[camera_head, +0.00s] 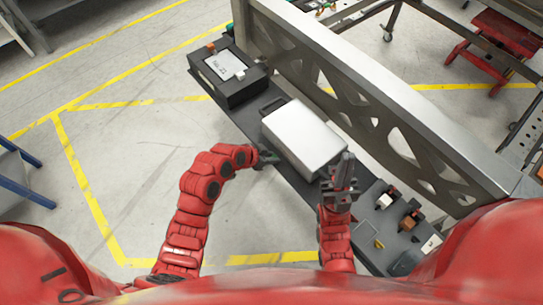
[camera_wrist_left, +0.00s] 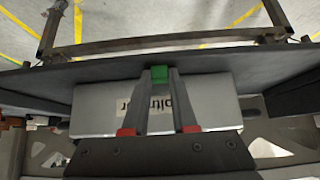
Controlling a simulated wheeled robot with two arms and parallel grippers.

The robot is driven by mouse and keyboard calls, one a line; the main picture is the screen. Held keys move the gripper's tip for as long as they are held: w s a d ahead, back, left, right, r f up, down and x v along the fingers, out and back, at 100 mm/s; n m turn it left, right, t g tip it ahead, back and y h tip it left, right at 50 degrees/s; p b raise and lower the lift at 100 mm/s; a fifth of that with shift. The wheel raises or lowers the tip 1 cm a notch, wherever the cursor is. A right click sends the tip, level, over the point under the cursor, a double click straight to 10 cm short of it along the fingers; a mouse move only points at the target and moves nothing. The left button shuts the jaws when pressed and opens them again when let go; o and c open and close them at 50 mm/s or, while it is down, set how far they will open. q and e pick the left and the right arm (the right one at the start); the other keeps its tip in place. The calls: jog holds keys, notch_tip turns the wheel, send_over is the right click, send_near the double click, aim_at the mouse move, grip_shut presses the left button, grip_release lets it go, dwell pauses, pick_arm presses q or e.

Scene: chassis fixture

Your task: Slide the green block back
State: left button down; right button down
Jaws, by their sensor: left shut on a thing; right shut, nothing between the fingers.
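A green block (camera_wrist_left: 159,74) shows in the left wrist view at the tips of my left gripper (camera_wrist_left: 159,82), whose two fingers are shut on it. In the head view my left gripper (camera_head: 266,158) is at the left side of the silver box (camera_head: 303,136); the green block cannot be made out there. My right gripper (camera_head: 343,172) is shut and empty, close to the box's lower right corner.
A black case (camera_head: 228,73) with a white label stands at the shelf's far end. Small parts (camera_head: 408,221) lie at the near right end. A long metal beam (camera_head: 375,100) with cutouts runs along the right side. The floor at left is open.

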pick_arm(q)
jog(key=shift+s+a, duration=0.4)
jog(key=shift+a, duration=0.2)
jog(key=c, duration=0.6)
grip_release()
jog(key=shift+p+v, duration=0.85)
jog(key=shift+v, duration=2.05)
jog(key=shift+s+a+f, duration=0.15)
jog(key=shift+a+f, duration=0.05)
